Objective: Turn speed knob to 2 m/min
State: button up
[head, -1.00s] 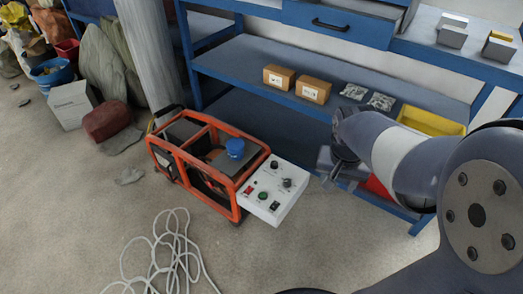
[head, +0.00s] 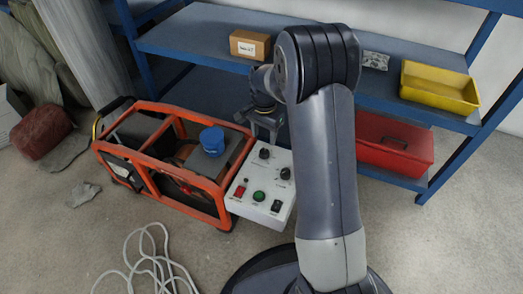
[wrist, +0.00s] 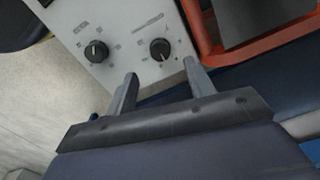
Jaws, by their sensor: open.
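A white control panel (head: 250,208) is fixed to the orange-framed machine (head: 180,190). It carries two black knobs, one nearer the frame (head: 264,153) and one farther to the right (head: 285,173). Their labels are too small to read, so I cannot tell which sets speed. My gripper (head: 268,128) is above the panel's back edge, partly hidden by my arm. In the wrist view, my gripper (wrist: 160,68) is open and empty. The knob nearer the frame (wrist: 160,49) appears just beyond the fingertips, between their lines; the other knob (wrist: 96,51) is left of them.
The panel also has a red button (head: 240,191), a green button (head: 259,196) and a black switch (head: 276,205). A blue cap (head: 212,140) stands on the machine. Blue shelving (head: 190,42) stands behind, with a red toolbox (head: 385,145). White cable (head: 150,265) lies on the floor.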

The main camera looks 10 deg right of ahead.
aim_at(264, 152)
notch_tip(264, 152, down, 8)
jog(key=b, duration=0.2)
jog(key=shift+r+b, duration=0.25)
jog(key=shift+b, duration=0.1)
jog(key=shift+c, duration=0.3)
jog(key=shift+r, duration=0.1)
jog(key=c, duration=0.9)
